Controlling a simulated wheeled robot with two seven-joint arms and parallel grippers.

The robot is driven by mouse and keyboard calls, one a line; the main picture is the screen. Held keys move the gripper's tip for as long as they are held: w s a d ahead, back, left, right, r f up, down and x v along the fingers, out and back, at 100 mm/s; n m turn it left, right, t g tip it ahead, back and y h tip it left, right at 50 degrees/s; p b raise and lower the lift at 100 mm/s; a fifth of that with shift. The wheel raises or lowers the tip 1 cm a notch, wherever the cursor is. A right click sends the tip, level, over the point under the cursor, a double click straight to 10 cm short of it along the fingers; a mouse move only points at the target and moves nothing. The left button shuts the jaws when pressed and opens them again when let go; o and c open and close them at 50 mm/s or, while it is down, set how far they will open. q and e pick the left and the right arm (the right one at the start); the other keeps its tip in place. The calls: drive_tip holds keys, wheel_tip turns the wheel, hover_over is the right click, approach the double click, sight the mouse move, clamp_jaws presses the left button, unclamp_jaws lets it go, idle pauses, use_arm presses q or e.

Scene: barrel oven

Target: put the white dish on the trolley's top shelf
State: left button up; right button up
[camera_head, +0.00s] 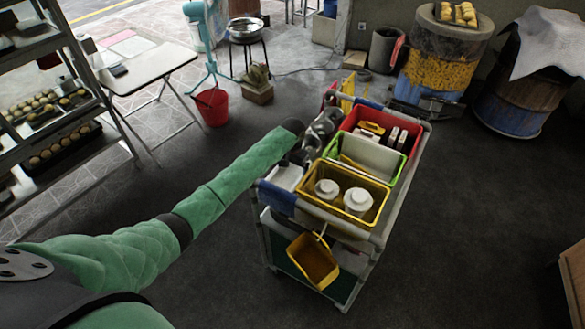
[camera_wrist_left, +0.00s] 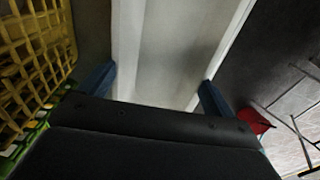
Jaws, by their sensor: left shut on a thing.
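The white dish (camera_head: 285,177) is a long, pale tray shape at the left side of the trolley's top shelf, beside the yellow bin. In the left wrist view the dish (camera_wrist_left: 180,45) lies between the two blue fingertips. My left gripper (camera_head: 298,158) is shut on it, reaching down from above, partly hidden by its own wrist. I cannot tell whether the dish touches the shelf. The trolley (camera_head: 379,236) stands in the middle of the head view with its top shelf mostly filled by bins. My right gripper is not in view.
A yellow bin (camera_head: 335,206) with two white jars, a green bin (camera_head: 403,172) and a red bin (camera_head: 413,138) fill the top shelf. A small yellow basket (camera_head: 313,262) hangs at the near side. A red bucket (camera_head: 212,108) stands on the floor. Floor right of the trolley is clear.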

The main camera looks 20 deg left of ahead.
sight(292, 173)
use_arm(q)
drive_tip(key=o, duration=0.8)
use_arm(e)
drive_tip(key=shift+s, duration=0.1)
use_arm(q)
drive_tip(key=shift+r, duration=0.2)
wheel_tip(292, 173, up, 4)
drive_tip(key=shift+f+b, duration=0.2)
drive_tip(key=shift+b, duration=0.65)
wheel_tip(292, 173, up, 8)
drive_tip(key=b, duration=0.2)
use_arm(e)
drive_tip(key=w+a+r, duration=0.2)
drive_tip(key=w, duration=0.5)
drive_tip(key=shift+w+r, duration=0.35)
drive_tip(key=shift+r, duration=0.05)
